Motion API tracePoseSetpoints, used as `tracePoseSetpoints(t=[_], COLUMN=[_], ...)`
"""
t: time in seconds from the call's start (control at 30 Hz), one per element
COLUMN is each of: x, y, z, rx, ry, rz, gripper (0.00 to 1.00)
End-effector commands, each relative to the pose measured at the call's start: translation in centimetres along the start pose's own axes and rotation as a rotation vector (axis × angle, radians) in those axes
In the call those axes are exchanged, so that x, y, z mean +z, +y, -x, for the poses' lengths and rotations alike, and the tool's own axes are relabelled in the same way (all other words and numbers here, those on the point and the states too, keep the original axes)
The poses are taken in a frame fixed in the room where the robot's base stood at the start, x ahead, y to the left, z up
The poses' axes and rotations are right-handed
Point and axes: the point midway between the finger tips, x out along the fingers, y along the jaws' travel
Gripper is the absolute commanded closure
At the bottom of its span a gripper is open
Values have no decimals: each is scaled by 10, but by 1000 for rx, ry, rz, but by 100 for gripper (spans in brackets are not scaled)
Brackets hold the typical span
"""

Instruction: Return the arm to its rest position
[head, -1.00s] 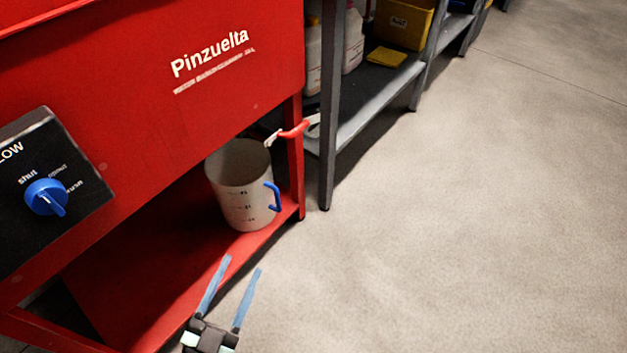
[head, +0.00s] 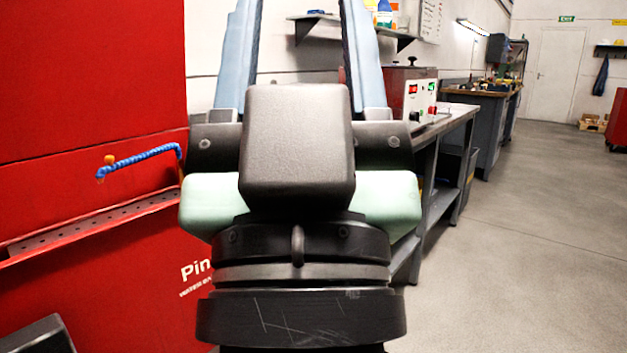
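My gripper (head: 303,8) fills the middle of the head view, close to the camera, with its body upright and its two blue-grey fingers pointing up. The fingers are wide apart with nothing held between them, and their tips run out of the top edge. The dark wrist below it reaches the bottom edge. The gripper hides part of the red machine's right side and the near end of the bench behind it.
The red machine (head: 90,90) stands at the left, with a blue hose (head: 140,158) on it. A grey workbench (head: 455,125) with a control box (head: 408,95) runs back behind my gripper. The concrete floor (head: 540,230) at the right is clear.

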Motion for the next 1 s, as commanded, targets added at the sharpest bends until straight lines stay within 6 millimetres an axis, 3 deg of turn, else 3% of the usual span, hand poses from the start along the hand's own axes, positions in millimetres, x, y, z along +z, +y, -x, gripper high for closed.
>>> tracePoseSetpoints(t=[0.03,0.27,1.0], x=[-22,-63,-219], y=[13,9,10], z=[-7,-59,-229], rx=[37,23,19], ry=[3,-7,-8], rz=[13,8,7], gripper=[46,46,46])
